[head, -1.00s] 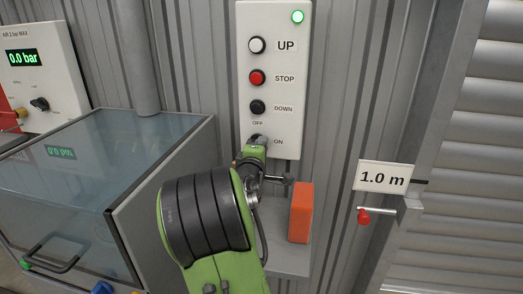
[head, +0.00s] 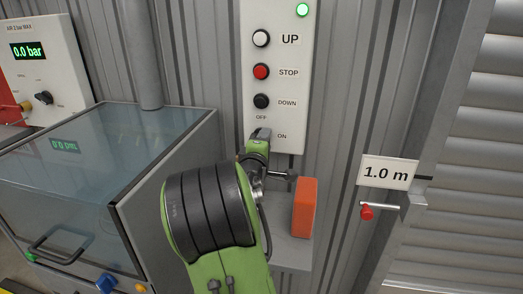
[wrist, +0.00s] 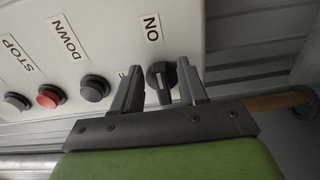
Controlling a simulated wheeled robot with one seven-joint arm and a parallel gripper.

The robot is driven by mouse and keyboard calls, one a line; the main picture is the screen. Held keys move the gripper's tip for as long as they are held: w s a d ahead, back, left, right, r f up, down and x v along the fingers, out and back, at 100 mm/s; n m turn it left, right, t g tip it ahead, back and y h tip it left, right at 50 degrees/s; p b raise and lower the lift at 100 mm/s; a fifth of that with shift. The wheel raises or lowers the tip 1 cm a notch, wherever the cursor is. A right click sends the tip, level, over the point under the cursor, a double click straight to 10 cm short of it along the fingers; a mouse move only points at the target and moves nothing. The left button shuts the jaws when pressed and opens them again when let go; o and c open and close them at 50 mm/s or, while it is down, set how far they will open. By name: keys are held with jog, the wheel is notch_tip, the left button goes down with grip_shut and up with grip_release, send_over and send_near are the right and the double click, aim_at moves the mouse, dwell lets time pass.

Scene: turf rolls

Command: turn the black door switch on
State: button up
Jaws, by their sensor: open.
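The black door switch (wrist: 160,84) is a dark rotary knob with a pale line, low on the white control panel (head: 275,80). It sits beside the ON label; the OFF label above it is partly hidden in the wrist view. My gripper (wrist: 157,70) is open, with one finger on each side of the knob. Small gaps show between fingers and knob; I cannot tell if either touches. In the head view my gripper (head: 260,136) is at the panel's lower end and mostly hides the switch.
An orange block (head: 304,207) stands on a grey ledge (head: 291,252) right of my arm. A red-knobbed lever (head: 367,212) sits below the 1.0 m sign (head: 388,173). A glass-topped cabinet (head: 105,165) is at left. The panel's green lamp (head: 302,10) is lit.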

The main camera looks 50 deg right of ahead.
jog(key=b+v, duration=0.1)
jog(key=v, duration=1.4)
jog(key=shift+b, duration=0.4)
jog(key=shift+s, duration=0.1)
